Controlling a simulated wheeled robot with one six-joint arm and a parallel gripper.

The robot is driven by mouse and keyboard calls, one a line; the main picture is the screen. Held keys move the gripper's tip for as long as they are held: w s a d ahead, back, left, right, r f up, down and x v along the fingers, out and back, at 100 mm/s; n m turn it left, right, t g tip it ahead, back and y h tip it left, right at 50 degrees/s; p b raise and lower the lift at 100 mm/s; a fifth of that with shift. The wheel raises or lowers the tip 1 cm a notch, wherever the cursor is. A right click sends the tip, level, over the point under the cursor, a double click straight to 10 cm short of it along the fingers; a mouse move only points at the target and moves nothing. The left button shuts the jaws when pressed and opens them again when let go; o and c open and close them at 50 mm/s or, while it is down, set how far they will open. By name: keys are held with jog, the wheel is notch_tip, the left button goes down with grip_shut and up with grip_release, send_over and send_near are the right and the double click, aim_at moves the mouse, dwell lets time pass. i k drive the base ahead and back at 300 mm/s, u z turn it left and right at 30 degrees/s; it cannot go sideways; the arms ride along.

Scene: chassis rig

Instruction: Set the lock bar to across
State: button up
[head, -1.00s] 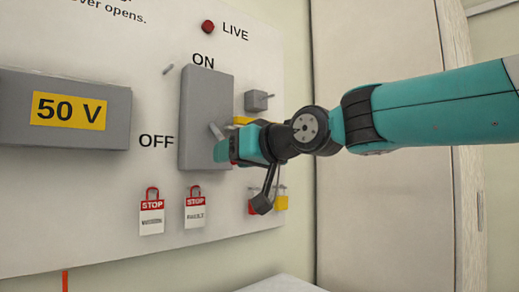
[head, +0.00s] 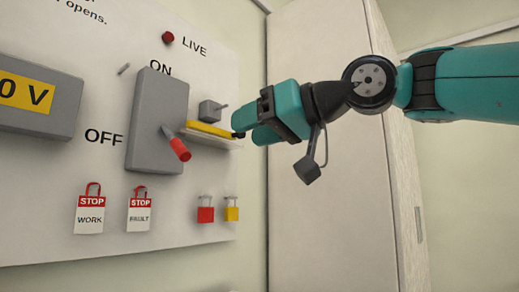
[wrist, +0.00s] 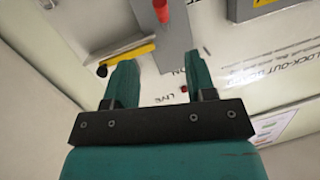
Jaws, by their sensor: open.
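The small grey block (head: 211,111) with a short thin bar, which I take to be the lock bar, sits on the panel right of the large grey switch box (head: 160,115). The block also shows in the wrist view (wrist: 103,70). My gripper (head: 240,134) is right of and slightly below the block, apart from it, in front of the panel. In the wrist view its fingers (wrist: 160,62) are apart with nothing between them. The red-handled lever (head: 177,146) on the switch box points down and right.
Red (head: 206,212) and yellow (head: 232,212) padlocks and two STOP tags (head: 90,212) hang below. A thin peg (head: 124,69) sticks out upper left. A pale cabinet (head: 330,190) stands right.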

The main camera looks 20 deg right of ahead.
aim_at(197, 125)
jog(key=k, duration=1)
